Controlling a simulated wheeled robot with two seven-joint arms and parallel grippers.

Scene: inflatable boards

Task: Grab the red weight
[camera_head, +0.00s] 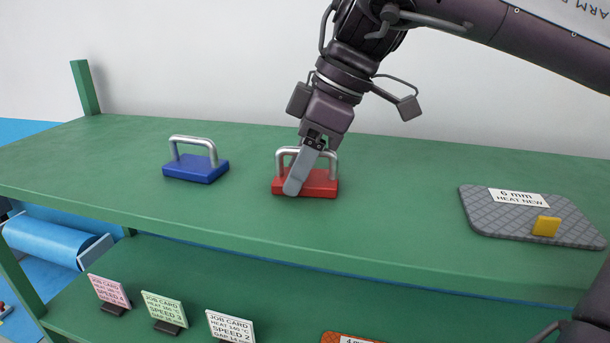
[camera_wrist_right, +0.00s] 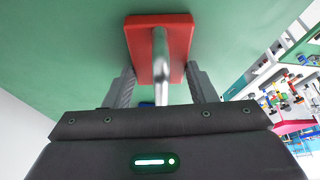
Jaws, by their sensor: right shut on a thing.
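The red weight (camera_head: 321,187) is a flat red block with a silver arched handle, resting on the green top shelf. My right gripper (camera_head: 297,182) reaches down over it from above, its fingers at the handle. In the right wrist view the red weight (camera_wrist_right: 174,35) lies ahead, with its silver handle (camera_wrist_right: 160,65) running back between the two fingers of the gripper (camera_wrist_right: 160,88). The gripper is shut on the handle. In the head view the finger hides part of the handle and block. My left gripper is not in view.
A blue weight (camera_head: 196,168) with a silver handle stands left of the red one. A grey quilted board (camera_head: 490,222) with a white label and a yellow block (camera_head: 546,227) lies at the right. Several job cards (camera_head: 163,310) stand on the lower shelf.

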